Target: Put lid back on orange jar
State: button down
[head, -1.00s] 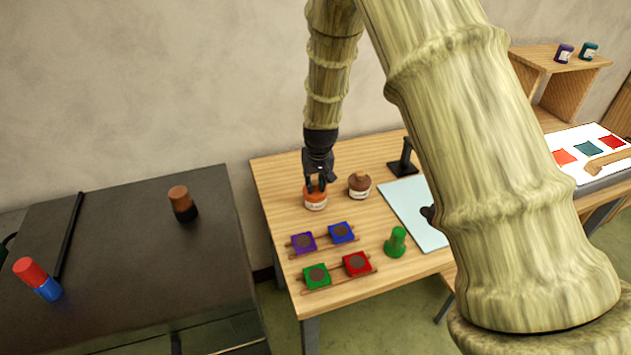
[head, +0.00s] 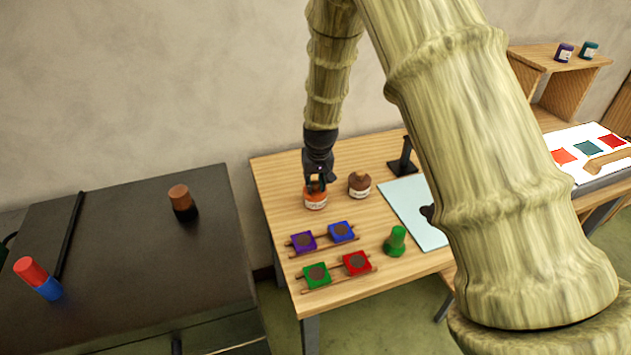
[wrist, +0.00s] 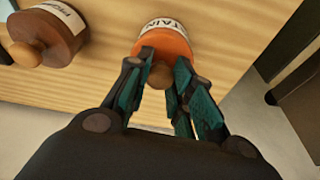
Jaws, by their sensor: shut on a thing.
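The orange jar (head: 315,201) stands upright on the wooden table, with a white label round its side; it also shows in the wrist view (wrist: 172,36). Its lid has a brown knob (wrist: 161,75) on top. My gripper (head: 316,183) is right over the jar, pointing down. In the wrist view my gripper (wrist: 162,80) has its fingers shut on the knob from both sides. The lid appears to sit on the jar's top, but the fingers hide part of the rim, so I cannot tell whether it is fully seated.
A brown jar (head: 359,186) with a knobbed lid stands just right of the orange jar. In front are coloured square blocks (head: 341,232) on wooden rails and a green knobbed piece (head: 396,241). A pale blue sheet (head: 412,205) lies to the right. The table's left part is clear.

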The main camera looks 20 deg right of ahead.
dwell(0.8)
jog(key=c, duration=0.7)
grip_release()
jog(key=shift+r, duration=0.15)
jog(key=shift+r+p, duration=2.4)
jog(key=shift+r, duration=0.95)
grip_shut()
